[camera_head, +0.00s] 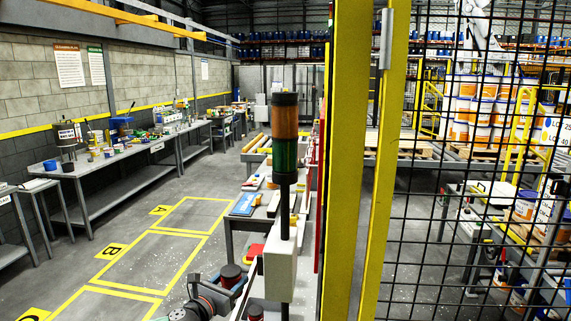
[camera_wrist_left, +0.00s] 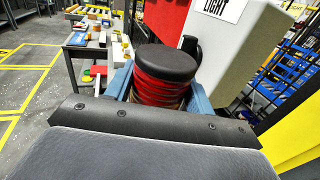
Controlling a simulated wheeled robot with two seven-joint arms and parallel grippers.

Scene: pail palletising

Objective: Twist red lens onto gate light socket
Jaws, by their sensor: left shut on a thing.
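The red lens (camera_wrist_left: 165,92) has a dark round cap and ribbed red sides. It sits between the blue fingers of my left gripper (camera_wrist_left: 160,95) in the left wrist view. In the head view my left gripper (camera_head: 232,281) is low, left of the light's pole, with the lens's dark cap (camera_head: 231,271) showing. The gate light (camera_head: 285,152) stands upright on a dark pole above a pale box, with an amber section over a green one. Its top is higher than the held lens and apart from it. My right gripper is not in view.
A yellow gate post (camera_head: 349,160) and black mesh fence (camera_head: 440,230) stand right of the light. A table (camera_head: 238,222) with tools lies behind it. A workbench (camera_head: 100,165) runs along the left wall. The yellow-marked floor (camera_head: 140,262) is clear.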

